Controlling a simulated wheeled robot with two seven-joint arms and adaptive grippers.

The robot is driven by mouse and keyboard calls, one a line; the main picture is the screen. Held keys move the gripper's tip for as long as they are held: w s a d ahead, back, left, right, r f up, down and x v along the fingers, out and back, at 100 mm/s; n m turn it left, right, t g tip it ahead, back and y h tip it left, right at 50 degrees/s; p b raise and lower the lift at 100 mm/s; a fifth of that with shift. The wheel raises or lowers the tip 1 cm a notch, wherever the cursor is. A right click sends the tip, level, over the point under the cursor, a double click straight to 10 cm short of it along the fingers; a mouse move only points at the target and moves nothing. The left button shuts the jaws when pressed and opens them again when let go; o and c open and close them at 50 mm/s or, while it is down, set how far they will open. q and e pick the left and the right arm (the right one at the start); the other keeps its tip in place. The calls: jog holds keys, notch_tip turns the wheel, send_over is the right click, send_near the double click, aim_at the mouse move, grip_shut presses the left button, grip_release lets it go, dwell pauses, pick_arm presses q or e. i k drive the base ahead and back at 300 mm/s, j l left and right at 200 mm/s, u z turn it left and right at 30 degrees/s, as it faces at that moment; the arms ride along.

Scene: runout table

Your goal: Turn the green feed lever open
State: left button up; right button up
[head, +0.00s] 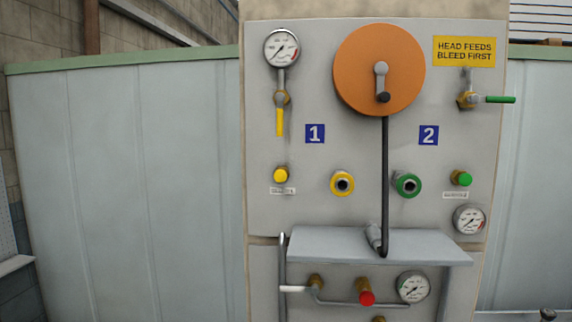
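The green feed lever (500,99) is at the upper right of the grey panel, below the yellow sign. Its handle lies level and points right from a brass valve body (467,99), across a grey vertical pipe. Neither of my grippers shows in the head view, so nothing of mine is seen touching the lever.
The panel (330,205) also bears a yellow lever (280,121) hanging down, an orange disc (378,68) with a black hose, a green knob (464,179) and several gauges. A grey shelf (335,243) juts out below. The space before the lever looks clear.

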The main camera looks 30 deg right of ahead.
aim_at(475, 98)
jog(key=z, duration=2.1)
